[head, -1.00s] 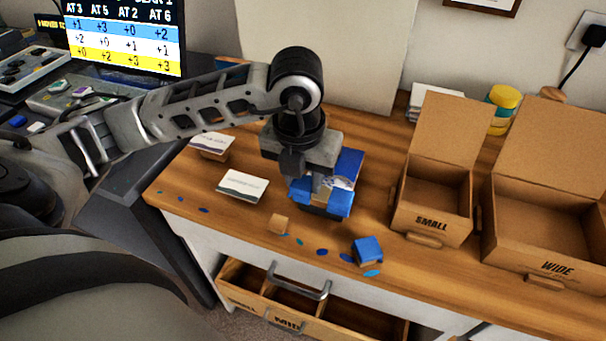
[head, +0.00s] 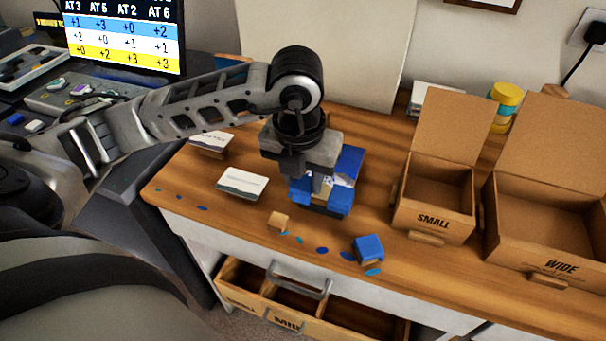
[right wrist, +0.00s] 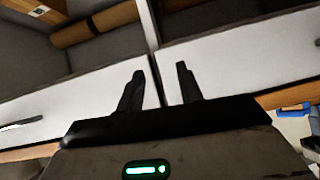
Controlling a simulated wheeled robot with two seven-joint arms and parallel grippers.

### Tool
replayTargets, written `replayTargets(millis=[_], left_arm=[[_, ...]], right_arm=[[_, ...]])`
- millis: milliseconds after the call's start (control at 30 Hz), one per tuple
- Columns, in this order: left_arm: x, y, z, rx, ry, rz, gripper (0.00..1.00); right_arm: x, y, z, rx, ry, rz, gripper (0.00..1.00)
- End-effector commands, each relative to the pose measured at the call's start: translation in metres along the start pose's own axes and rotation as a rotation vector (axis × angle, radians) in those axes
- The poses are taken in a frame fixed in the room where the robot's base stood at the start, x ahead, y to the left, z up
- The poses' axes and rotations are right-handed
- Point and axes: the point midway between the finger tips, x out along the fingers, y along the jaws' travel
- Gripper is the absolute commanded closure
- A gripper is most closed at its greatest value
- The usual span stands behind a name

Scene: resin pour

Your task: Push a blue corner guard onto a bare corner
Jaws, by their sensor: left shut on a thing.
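My left gripper (head: 322,198) points down over the wooden worktop and is shut on a blue piece (head: 338,197), seemingly a blue corner guard. A tan part shows between the blue faces. The gripper hides most of the held piece, so I cannot tell whether it is seated on a corner. A blue-sided item (head: 349,163) stands just behind it, partly hidden. Another blue guard-like cap (head: 369,246) sits over a small tan block near the front edge. My right gripper (right wrist: 160,80) is open and empty in the right wrist view, before a white front.
A bare tan block (head: 278,221) and a white card (head: 242,183) lie left of the gripper. Open SMALL (head: 433,221) and WIDE (head: 560,267) boxes stand at the right. An open drawer (head: 240,283) juts out below. Flat blue chips dot the front edge.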

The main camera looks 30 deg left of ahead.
Motion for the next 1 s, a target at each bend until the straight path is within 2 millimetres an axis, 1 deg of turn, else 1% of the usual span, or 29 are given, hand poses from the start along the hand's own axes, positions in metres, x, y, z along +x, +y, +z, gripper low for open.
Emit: replayTargets(millis=[200,467,500,567,833,1000], left_arm=[[0.003,-0.002,0.002,0.000,0.000,0.000,0.88],[0.003,-0.003,0.002,0.000,0.001,0.000,0.88],[0.003,-0.003,0.002,0.000,0.001,0.000,0.58],[0.003,-0.003,0.002,0.000,0.002,0.000,0.42],[0.002,-0.004,0.002,0.001,0.003,-0.001,0.41],[-0.010,-0.003,0.004,0.001,0.001,-0.001,0.41]], right_arm=[[0.003,0.000,0.004,0.001,-0.001,-0.001,0.64],[0.003,0.000,0.004,0.001,-0.001,-0.001,0.64],[0.003,0.000,0.004,0.001,-0.001,-0.001,0.64],[0.003,0.000,0.004,0.001,-0.001,-0.001,0.64],[0.002,0.000,0.004,0.001,-0.001,-0.001,0.64],[-0.002,-0.001,-0.002,0.000,-0.005,0.000,0.64]])
